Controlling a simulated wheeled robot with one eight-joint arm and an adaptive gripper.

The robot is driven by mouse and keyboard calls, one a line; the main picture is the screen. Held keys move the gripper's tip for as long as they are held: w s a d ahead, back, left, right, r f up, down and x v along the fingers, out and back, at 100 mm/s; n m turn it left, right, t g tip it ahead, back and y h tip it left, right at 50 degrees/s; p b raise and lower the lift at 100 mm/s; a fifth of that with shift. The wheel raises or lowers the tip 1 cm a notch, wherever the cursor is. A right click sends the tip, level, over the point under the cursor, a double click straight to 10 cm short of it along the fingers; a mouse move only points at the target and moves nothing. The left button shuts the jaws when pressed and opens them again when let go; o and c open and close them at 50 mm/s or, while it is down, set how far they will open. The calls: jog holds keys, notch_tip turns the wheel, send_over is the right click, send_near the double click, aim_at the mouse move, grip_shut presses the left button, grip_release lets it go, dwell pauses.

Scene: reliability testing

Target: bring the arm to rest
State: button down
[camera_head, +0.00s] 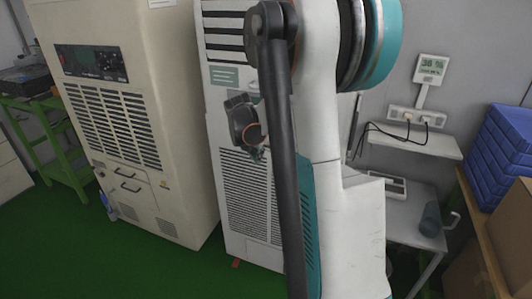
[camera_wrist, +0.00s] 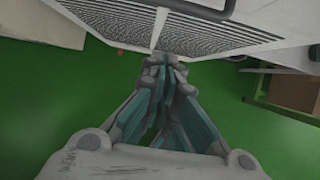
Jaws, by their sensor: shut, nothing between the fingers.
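My gripper (camera_wrist: 170,75) shows in the wrist view, with its fingers drawn together and nothing between them. It points toward the lower front of a white cabinet with black vent slats (camera_wrist: 205,38), above the green floor. I cannot tell how far the fingertips are from the cabinet. In the head view my arm (camera_head: 318,130) rises through the middle, with a dark link and teal joint covers.
A beige cabinet (camera_head: 185,120) stands left of the white cabinet (camera_head: 230,140). A green bench (camera_head: 50,125) is at far left. At right are a small shelf (camera_head: 425,143), a table (camera_head: 405,215), blue crates (camera_head: 500,150) and a cardboard box (camera_head: 510,230). Green floor (camera_head: 130,265) is open in front.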

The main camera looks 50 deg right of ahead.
jog(key=p+v, duration=0.2)
jog(key=v, duration=0.6)
jog(key=shift+w+r, duration=0.15)
jog(key=shift+r, duration=0.2)
jog(key=shift+a, duration=0.25)
